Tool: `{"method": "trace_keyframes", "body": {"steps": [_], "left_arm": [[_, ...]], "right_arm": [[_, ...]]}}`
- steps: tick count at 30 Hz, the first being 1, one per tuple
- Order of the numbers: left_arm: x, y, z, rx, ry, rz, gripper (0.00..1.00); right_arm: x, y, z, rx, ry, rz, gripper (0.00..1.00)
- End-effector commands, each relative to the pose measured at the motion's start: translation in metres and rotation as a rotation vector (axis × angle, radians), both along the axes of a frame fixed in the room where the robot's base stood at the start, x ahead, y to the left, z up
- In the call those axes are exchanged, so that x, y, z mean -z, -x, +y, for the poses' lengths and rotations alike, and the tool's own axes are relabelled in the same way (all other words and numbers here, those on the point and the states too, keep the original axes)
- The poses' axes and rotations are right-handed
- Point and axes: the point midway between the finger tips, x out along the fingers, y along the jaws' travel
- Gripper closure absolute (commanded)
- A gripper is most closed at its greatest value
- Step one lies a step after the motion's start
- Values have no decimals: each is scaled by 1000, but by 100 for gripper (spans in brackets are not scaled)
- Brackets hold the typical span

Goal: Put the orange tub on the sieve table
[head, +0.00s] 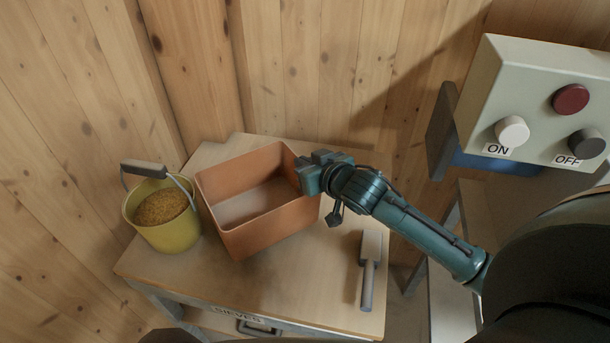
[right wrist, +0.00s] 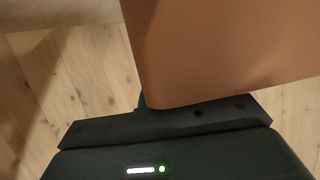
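The orange tub (head: 262,228) is an open, empty rectangular box in the head view. It is over the middle of the sieve table (head: 300,300), whose front carries a "SIEVES" label; I cannot tell whether its base touches the top. My right gripper (head: 307,176) is at the tub's right rim and appears shut on its wall. The right wrist view shows the tub wall (right wrist: 220,50) against the dark gripper (right wrist: 165,125); the fingertips are largely hidden there. My left gripper is not in view.
A yellow bucket of grain (head: 175,232) stands close to the tub's left side. A hand scoop (head: 369,265) lies at the table's right. A control box (head: 540,105) with ON and OFF buttons is at upper right. Plank walls stand behind. Table front is clear.

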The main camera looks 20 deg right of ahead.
Motion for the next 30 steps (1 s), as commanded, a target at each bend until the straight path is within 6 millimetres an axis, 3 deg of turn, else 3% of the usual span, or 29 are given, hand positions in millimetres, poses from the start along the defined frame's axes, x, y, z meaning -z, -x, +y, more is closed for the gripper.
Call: {"method": "trace_keyframes", "body": {"steps": [7,20,27,30], "left_arm": [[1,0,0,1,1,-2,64],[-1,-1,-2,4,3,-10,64],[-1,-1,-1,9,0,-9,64],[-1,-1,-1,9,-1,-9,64]], "right_arm": [[33,0,0,0,-3,0,100],[40,0,0,0,-2,-1,100],[40,0,0,0,1,1,78],[40,0,0,0,1,1,76]]}}
